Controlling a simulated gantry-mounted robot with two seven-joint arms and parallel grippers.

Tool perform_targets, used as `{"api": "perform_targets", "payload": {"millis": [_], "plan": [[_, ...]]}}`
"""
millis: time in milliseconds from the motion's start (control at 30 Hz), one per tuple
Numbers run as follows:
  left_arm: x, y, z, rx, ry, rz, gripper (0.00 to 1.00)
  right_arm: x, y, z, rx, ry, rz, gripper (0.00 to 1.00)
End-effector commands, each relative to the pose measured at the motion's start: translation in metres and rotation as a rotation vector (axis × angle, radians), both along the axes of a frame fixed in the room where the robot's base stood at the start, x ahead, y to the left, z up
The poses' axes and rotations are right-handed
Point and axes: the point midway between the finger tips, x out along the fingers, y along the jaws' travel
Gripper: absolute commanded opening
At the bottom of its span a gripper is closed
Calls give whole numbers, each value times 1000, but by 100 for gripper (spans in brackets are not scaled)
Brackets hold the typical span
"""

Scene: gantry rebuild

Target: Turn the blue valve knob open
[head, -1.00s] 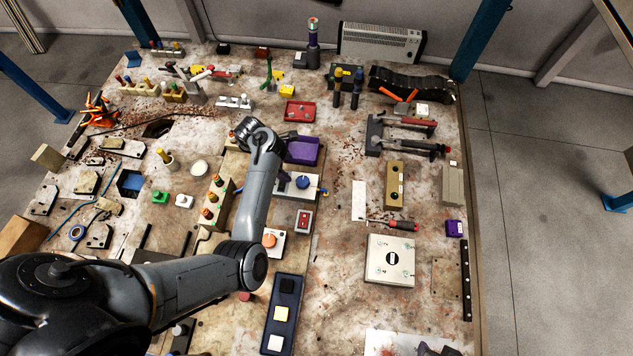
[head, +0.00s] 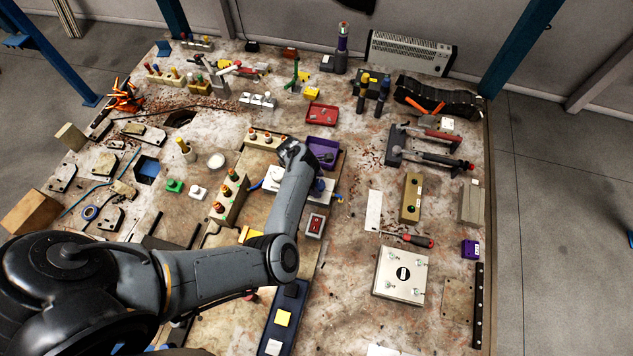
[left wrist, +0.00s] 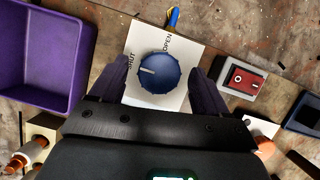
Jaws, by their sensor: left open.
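The blue valve knob (left wrist: 158,73) sits on a white plate (left wrist: 140,40) marked SHUT at left and OPEN at upper right. Its white pointer line points left, towards SHUT. My left gripper (left wrist: 160,78) is open, with one purple-dark finger on each side of the knob. I cannot tell whether either finger touches it. My right gripper is not in view.
A purple bin (head: 322,145) stands just behind the valve plate. A red rocker switch (head: 315,225) is close in front. A block with orange-topped pegs (head: 228,196) stands at left.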

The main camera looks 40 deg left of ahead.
Motion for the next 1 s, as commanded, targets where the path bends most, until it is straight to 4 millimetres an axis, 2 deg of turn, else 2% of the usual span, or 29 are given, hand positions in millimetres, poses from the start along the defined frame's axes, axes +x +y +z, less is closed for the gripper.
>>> {"api": "perform_targets", "payload": {"millis": [200,233,500,600,1000], "plan": [[0,0,0,0,0,0,76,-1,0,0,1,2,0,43],[0,0,0,0,0,0,73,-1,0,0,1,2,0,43],[0,0,0,0,0,0,32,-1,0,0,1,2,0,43],[0,0,0,0,0,0,20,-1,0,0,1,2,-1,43],[1,1,2,1,1,-89,20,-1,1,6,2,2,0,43]]}}
